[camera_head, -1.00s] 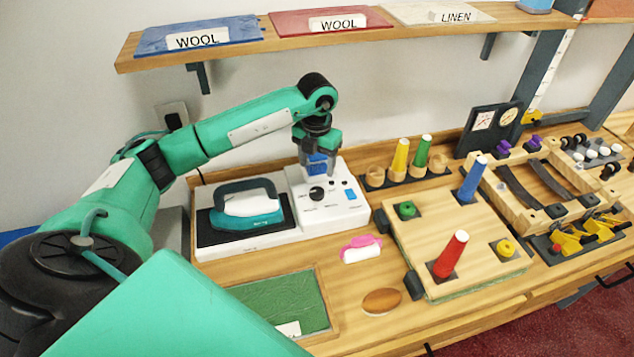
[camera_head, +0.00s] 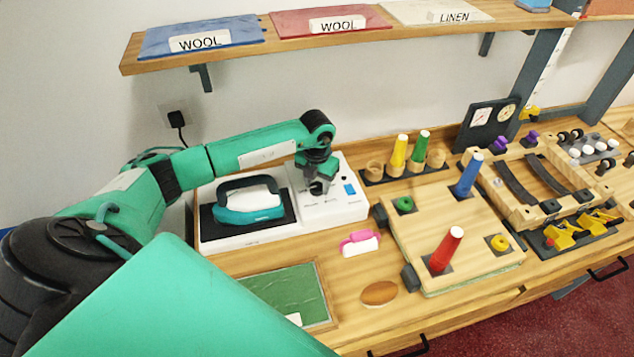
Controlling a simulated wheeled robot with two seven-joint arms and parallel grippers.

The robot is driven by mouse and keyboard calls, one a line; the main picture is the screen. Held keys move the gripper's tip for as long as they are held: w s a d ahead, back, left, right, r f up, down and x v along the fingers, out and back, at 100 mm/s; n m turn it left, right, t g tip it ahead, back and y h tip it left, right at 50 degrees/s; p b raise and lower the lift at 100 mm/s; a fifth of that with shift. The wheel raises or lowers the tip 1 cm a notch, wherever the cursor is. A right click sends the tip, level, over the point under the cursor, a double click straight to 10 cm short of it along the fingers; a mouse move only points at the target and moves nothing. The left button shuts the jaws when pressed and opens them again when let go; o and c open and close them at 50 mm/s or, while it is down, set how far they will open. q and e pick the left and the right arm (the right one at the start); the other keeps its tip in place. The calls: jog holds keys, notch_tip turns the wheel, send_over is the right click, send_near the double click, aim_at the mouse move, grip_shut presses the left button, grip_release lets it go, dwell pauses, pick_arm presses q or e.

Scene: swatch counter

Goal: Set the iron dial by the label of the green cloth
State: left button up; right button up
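The iron (camera_head: 248,201), teal and white with a dark handle, rests on the dark plate of a white base. The base's control panel (camera_head: 345,207) is on its right side, with small marks and blue parts. My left gripper (camera_head: 318,186) points down onto this panel at the dark dial. The gripper largely hides the dial, and I cannot tell whether the fingers touch or grip it. The green cloth (camera_head: 280,292) lies flat in front of the base. Its white label (camera_head: 294,319) is partly covered by my arm, and its word cannot be read. My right gripper is out of view.
The shelf holds blue (camera_head: 160,38), red (camera_head: 290,22) and white (camera_head: 408,12) cloths labelled WOOL, WOOL and LINEN. A pink-and-white item (camera_head: 361,243) and a brown oval (camera_head: 379,293) lie right of the green cloth. A wooden peg board (camera_head: 450,215) stands farther right.

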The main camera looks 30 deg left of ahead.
pick_arm(q)
jog(key=c, duration=0.5)
jog(key=shift+o, duration=0.2)
jog(key=shift+n+b, duration=0.4)
jog(key=shift+n, duration=0.2)
jog(key=shift+f+n+b, duration=0.1)
jog(key=shift+n+b, duration=0.45)
jog(key=shift+n, duration=0.55)
jog(key=n+b, duration=0.1)
jog(key=n, duration=0.3)
jog(key=shift+n, duration=0.3)
jog(key=n+b, duration=0.1)
jog(key=n, duration=0.1)
jog(key=shift+n, duration=0.8)
